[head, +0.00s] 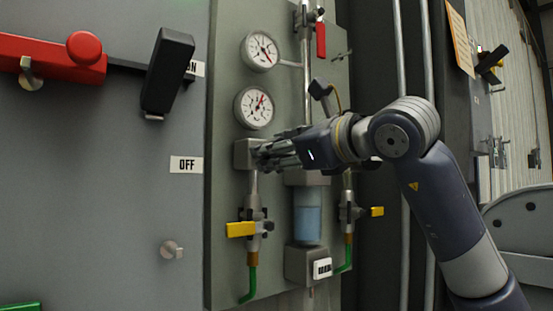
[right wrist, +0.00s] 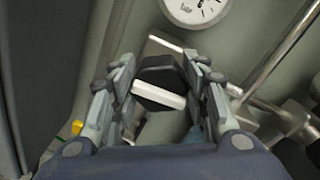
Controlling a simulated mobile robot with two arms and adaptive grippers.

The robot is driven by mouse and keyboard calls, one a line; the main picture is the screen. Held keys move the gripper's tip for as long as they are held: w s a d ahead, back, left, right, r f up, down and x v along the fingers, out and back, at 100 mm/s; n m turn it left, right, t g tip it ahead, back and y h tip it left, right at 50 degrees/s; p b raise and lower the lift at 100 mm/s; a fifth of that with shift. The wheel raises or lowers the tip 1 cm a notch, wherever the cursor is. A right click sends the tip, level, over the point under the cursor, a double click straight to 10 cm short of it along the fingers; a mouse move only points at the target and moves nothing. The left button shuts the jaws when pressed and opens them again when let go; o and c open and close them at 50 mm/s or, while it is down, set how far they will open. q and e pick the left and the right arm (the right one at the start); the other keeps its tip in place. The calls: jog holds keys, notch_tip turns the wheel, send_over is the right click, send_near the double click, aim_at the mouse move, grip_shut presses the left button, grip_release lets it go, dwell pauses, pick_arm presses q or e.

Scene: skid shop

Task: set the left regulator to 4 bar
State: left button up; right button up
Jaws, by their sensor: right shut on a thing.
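The left regulator (head: 245,153) is a grey block on the panel, below a round white pressure gauge (head: 254,107). A red mark or needle shows on that gauge, but its numbers are too small to read. My right gripper (head: 268,152) reaches in from the right and is at the front of the regulator, hiding its knob in the head view. In the right wrist view, the two fingers of my right gripper (right wrist: 160,92) are shut on a black knob (right wrist: 158,78) with a white bar. A gauge's lower part (right wrist: 197,8) shows above. My left gripper is not in view.
A second gauge (head: 260,50) sits above. A yellow valve handle (head: 241,229) is below the regulator, another (head: 376,211) to the right. A clear bowl with blue liquid (head: 307,215) hangs under my right wrist. A black lever (head: 167,71) and red handle (head: 52,59) stand out at left.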

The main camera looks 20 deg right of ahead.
jog(key=shift+w+f+m+b, duration=0.15)
jog(key=shift+m+b, duration=0.2)
jog(key=shift+m, duration=0.55)
jog(key=shift+s+f+m+b, duration=0.15)
jog(key=shift+m+b, duration=0.2)
jog(key=shift+m, duration=0.55)
jog(key=shift+w, duration=0.1)
jog(key=o, duration=1.1)
jog(key=shift+r, duration=0.1)
jog(key=shift+s+d+r, duration=0.1)
jog(key=shift+s, duration=0.2)
jog(key=v, duration=1.1)
jog(key=shift+s+d, duration=0.15)
jog(key=shift+s, duration=0.1)
